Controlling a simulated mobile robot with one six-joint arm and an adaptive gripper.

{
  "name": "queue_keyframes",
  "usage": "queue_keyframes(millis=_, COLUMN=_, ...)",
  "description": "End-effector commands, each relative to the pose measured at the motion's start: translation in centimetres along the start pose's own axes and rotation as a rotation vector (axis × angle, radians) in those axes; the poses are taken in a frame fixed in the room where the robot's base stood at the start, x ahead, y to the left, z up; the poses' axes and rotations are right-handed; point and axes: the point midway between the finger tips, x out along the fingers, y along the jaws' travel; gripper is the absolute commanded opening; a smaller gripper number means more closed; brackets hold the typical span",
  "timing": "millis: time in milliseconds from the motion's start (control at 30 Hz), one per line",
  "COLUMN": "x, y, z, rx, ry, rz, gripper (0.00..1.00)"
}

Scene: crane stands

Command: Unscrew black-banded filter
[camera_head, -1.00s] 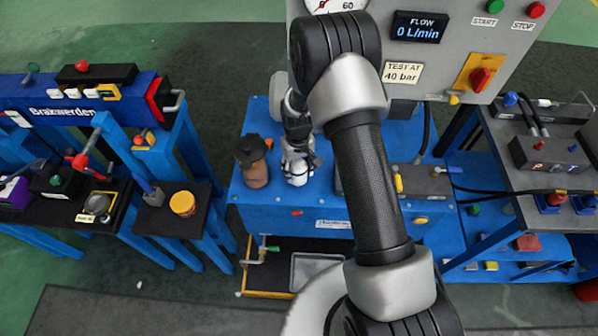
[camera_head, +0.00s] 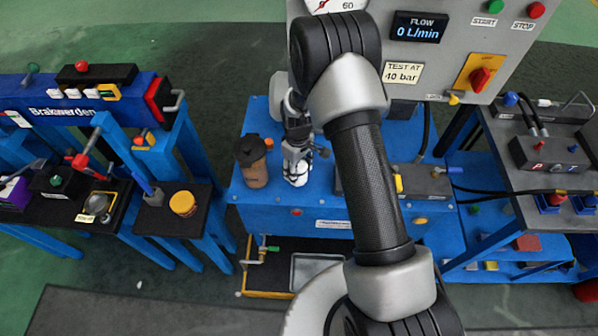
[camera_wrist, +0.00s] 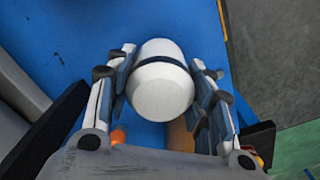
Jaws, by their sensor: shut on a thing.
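The black-banded filter (camera_wrist: 158,93) is a white cylinder with a dark band around it, seen from above in the wrist view. My gripper (camera_wrist: 160,84) has one finger on each side of it and is shut on it. In the head view the white filter (camera_head: 296,178) stands upright on the blue bench, with my gripper (camera_head: 297,148) at its top. My fingers and wrist hide its upper part there.
A brown canister with a dark top (camera_head: 253,162) stands close to the left of the filter. The blue bench (camera_head: 290,217) carries both. A grey control panel (camera_head: 440,70) rises behind. A grey tray (camera_head: 315,270) lies low in front, and a side table with a yellow-lidded jar (camera_head: 183,204) stands left.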

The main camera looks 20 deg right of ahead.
Motion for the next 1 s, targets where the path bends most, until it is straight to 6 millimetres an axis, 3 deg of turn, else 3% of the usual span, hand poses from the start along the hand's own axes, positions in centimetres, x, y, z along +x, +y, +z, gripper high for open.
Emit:
queue_keyframes(millis=300, x=-0.16, y=0.08, z=-0.13, rx=-0.377, ry=0.003, rz=0.003, gripper=0.15)
queue_keyframes(millis=700, x=-0.17, y=0.08, z=-0.15, rx=-0.440, ry=0.003, rz=0.003, gripper=0.15)
queue_keyframes(millis=1000, x=-0.20, y=0.09, z=-0.15, rx=-0.803, ry=0.002, rz=0.004, gripper=0.15)
